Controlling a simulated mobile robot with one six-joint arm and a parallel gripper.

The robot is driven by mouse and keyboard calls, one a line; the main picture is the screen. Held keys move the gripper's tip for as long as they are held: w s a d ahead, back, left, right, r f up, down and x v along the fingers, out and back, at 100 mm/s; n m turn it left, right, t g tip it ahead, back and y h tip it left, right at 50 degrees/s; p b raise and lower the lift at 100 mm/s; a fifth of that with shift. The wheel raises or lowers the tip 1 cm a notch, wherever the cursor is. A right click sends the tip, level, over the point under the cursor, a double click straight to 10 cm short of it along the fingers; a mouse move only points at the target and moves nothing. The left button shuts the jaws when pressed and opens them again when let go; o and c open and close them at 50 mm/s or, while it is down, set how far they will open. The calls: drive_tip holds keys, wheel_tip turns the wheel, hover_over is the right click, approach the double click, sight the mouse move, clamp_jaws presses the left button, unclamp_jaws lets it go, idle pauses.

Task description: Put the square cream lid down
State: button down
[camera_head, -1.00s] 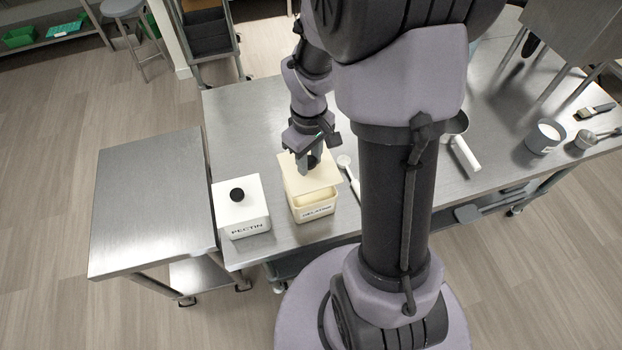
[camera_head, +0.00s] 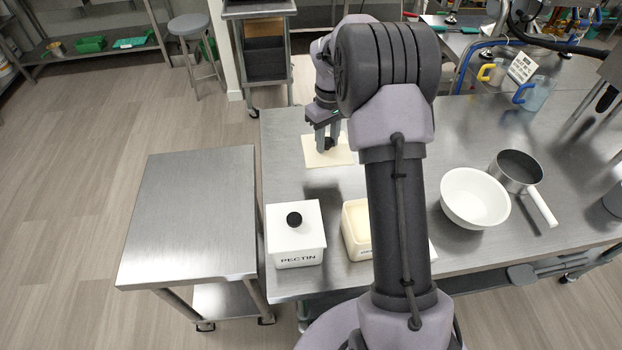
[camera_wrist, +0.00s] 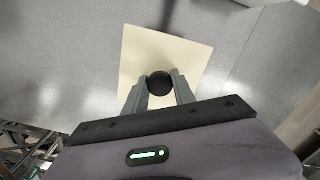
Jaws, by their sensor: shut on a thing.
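The square cream lid (camera_head: 318,157) is behind the cream box, over the steel table's back left part. In the wrist view the lid (camera_wrist: 190,50) lies flat under my gripper, with a round black knob (camera_wrist: 160,83) between the fingers. My gripper (camera_head: 327,147) is shut on that knob; the wrist view shows both fingers (camera_wrist: 160,88) on its sides. I cannot tell whether the lid touches the table. The cream box (camera_head: 355,228) stands open near the front edge, partly hidden by my arm.
A white box marked PECTIN (camera_head: 296,243), with a black-knobbed lid, stands left of the cream box. A white bowl (camera_head: 474,198) and a saucepan (camera_head: 517,172) stand to the right. Bare steel table (camera_head: 285,140) surrounds the lid. A lower side table (camera_head: 190,215) is empty.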

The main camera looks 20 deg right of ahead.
drive_tip(key=shift+w+a+f+b, duration=0.1)
drive_tip(key=shift+w+f+b, duration=0.25)
drive_tip(key=shift+w+f, duration=0.5)
wheel_tip(320, 180, down, 8)
drive_tip(key=b, duration=0.2)
drive_tip(key=shift+s+f+b, duration=0.1)
drive_tip(key=shift+f+b, duration=0.15)
drive_tip(key=shift+b, duration=0.15)
